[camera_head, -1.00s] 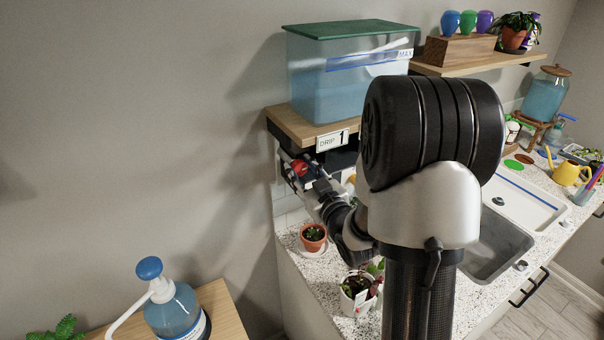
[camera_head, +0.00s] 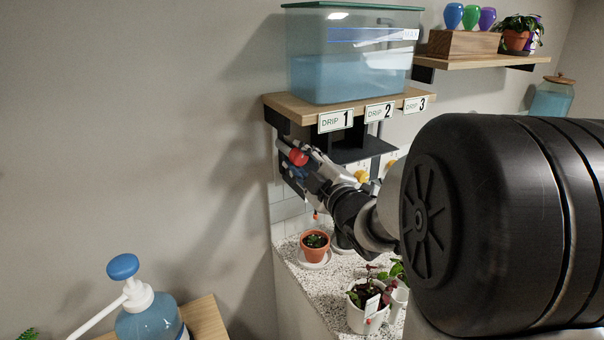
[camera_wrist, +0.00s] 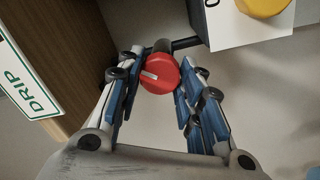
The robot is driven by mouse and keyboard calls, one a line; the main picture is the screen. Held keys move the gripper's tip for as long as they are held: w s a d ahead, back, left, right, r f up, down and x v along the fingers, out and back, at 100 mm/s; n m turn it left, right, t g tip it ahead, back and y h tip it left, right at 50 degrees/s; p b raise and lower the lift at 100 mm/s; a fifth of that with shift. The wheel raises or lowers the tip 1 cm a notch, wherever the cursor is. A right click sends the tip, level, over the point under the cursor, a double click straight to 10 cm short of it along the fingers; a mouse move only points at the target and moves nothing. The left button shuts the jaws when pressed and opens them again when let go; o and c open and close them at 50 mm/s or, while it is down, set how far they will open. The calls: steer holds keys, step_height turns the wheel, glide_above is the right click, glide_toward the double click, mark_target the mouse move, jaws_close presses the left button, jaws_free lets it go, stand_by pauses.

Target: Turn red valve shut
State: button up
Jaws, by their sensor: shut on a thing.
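The red valve (camera_head: 298,157) sits under the shelf, below the DRIP 1 sign (camera_head: 335,121). In the wrist view the red valve (camera_wrist: 160,74) is a round knob with a pale bar mark on its face, on a dark stem. My gripper (camera_head: 299,165) reaches it from the lower right. In the wrist view the fingers of my gripper (camera_wrist: 155,85) stand on both sides of the knob and are shut on it. The line below the valve is mostly hidden by my gripper.
Yellow knobs (camera_head: 361,176) are to the right under the same shelf (camera_head: 290,104). A water tank (camera_head: 350,70) stands on the shelf. Potted plants (camera_head: 315,240) stand on the counter below. A pump bottle (camera_head: 150,318) is at the lower left.

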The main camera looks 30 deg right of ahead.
steer(key=n, duration=0.4)
steer(key=shift+r+y, duration=0.15)
steer(key=shift+y, duration=0.25)
steer(key=shift+n, duration=2)
steer(key=o, duration=1.1)
steer(key=shift+c, duration=0.2)
steer(key=s+f, duration=0.1)
steer(key=s, duration=1.1)
steer(key=shift+d, duration=0.25)
steer(key=shift+w, duration=0.1)
